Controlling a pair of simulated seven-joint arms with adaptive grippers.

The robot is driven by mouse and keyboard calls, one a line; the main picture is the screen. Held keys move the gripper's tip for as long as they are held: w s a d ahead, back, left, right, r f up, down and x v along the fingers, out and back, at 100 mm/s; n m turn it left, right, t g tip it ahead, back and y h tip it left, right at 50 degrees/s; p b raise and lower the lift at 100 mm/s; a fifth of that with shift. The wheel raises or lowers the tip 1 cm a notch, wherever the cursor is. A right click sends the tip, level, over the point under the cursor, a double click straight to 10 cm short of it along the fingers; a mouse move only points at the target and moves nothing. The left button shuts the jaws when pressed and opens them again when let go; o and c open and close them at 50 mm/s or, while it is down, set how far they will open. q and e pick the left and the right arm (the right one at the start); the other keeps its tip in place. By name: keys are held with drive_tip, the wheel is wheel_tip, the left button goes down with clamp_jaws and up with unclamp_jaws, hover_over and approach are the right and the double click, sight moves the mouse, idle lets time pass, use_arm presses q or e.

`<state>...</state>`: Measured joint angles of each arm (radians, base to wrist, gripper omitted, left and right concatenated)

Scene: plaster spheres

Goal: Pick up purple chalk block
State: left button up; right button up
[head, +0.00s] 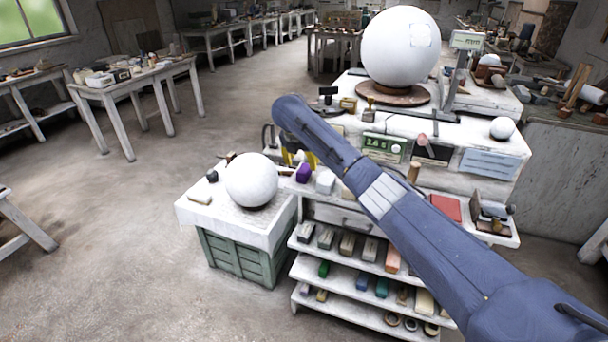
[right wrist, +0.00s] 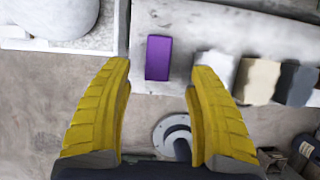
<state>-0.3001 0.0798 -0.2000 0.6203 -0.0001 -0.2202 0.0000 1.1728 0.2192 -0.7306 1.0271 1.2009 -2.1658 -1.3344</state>
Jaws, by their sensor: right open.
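The purple chalk block (right wrist: 158,57) lies on a pale shelf surface in the right wrist view, between and a little beyond the fingertips. It also shows in the head view (head: 304,173), just below the gripper. My right gripper (right wrist: 160,75) has two yellow fingers, spread apart with nothing between them. In the head view the right gripper (head: 294,157) is partly hidden behind my own arm. The fingers are apart from the block. My left gripper is in neither view.
A white block (right wrist: 215,68) stands right of the purple one, followed by cream and dark grey blocks. A large plaster sphere (head: 251,180) sits on the low stand to the left. Shelves (head: 330,256) below hold several coloured blocks.

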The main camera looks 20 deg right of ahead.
sight(304, 169)
drive_tip(key=shift+x, duration=3.4)
drive_tip(key=shift+o, duration=0.2)
drive_tip(key=shift+w+r, duration=0.1)
drive_tip(key=shift+w, duration=0.05)
clamp_jaws()
